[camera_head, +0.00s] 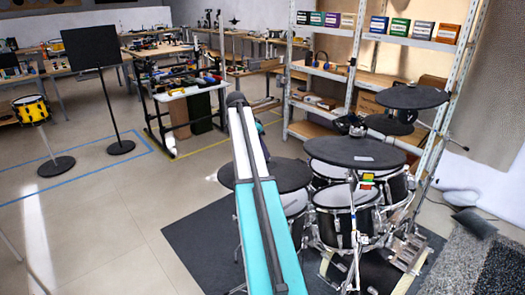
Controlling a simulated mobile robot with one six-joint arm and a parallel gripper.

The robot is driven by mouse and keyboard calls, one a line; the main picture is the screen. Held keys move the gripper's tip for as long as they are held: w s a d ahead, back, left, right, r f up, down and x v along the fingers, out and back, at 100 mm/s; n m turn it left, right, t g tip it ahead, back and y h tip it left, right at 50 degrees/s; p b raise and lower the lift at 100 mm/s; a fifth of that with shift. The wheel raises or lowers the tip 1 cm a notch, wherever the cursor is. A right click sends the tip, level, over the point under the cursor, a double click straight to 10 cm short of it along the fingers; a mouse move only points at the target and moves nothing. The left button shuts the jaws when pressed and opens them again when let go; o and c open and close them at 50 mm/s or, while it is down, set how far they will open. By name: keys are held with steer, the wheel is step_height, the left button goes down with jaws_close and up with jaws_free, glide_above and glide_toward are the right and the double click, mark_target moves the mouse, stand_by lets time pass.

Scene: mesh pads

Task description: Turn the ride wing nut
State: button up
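I cannot pick out the ride wing nut; it is too small or hidden. Several dark cymbal-like discs belong to the drum kit at right. A large one (340,151) with a small pale label lies over the drums. Another disc (412,97) stands higher at right, with a smaller one (389,125) below it. A further disc (285,175) is at left, partly hidden by my white and teal arm. I cannot tell which disc is the ride. My arm rises from the bottom centre to a dark joint. My gripper does not show; the arm may hide it.
Small red, yellow and green pieces (367,181) sit by a silver stand before the drums (347,222). The kit stands on a dark mat (195,240). A metal shelf (352,75) is behind it. A black music stand (90,48) is at left. Floor between is clear.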

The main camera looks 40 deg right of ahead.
steer(key=shift+r, duration=0.1)
stand_by(0.3)
steer(key=shift+w+a+r, duration=0.15)
steer(key=shift+r, duration=0.3)
steer(key=b+v, duration=0.3)
steer(key=v, duration=0.9)
steer(key=shift+a+r, duration=0.25)
steer(key=shift+r, duration=0.05)
